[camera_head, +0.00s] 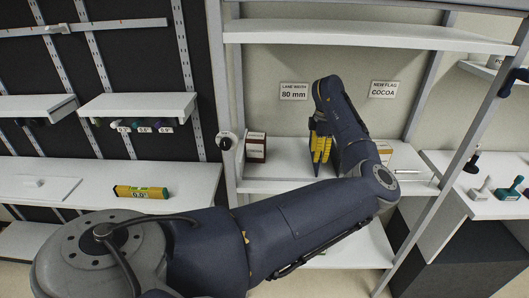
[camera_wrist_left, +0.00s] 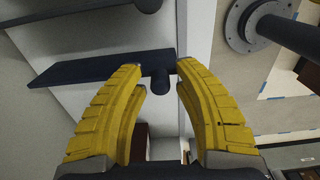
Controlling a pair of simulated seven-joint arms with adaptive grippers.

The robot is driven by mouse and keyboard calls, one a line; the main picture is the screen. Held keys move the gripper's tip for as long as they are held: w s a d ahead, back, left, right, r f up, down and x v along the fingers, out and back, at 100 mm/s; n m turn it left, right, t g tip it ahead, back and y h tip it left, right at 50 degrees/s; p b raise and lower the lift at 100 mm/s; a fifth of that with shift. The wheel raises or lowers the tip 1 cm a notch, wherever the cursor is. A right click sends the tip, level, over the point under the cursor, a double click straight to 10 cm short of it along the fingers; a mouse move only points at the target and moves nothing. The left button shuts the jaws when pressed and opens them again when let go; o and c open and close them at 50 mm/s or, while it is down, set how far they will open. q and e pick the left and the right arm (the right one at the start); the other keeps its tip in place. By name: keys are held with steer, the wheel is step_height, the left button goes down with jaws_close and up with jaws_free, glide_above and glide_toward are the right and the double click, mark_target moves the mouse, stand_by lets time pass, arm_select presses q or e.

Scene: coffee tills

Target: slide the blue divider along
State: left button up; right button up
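The blue divider (camera_wrist_left: 95,70) shows in the left wrist view as a long dark navy plate with a short round knob (camera_wrist_left: 160,80). My left gripper (camera_wrist_left: 160,68) has its yellow fingers on either side of the knob. Small gaps seem to show between the knob and the fingertips, so the fingers look open around it. In the head view the left gripper (camera_head: 320,148) points down at the shelf in the middle bay. There the divider is hard to tell from the dark gripper parts. My right gripper is not in view.
A dark red box (camera_head: 255,148) stands on the middle shelf, left of the gripper. An upper shelf (camera_head: 370,35) runs above the arm. A yellow level (camera_head: 141,192) lies on the left counter.

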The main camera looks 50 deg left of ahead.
arm_select(q)
jaws_close()
steer(key=shift+a, duration=0.1)
steer(key=shift+s+a+r, duration=0.15)
steer(key=shift+s+a, duration=6.55)
steer(key=shift+a, duration=0.15)
steer(key=shift+o, duration=0.4)
jaws_free()
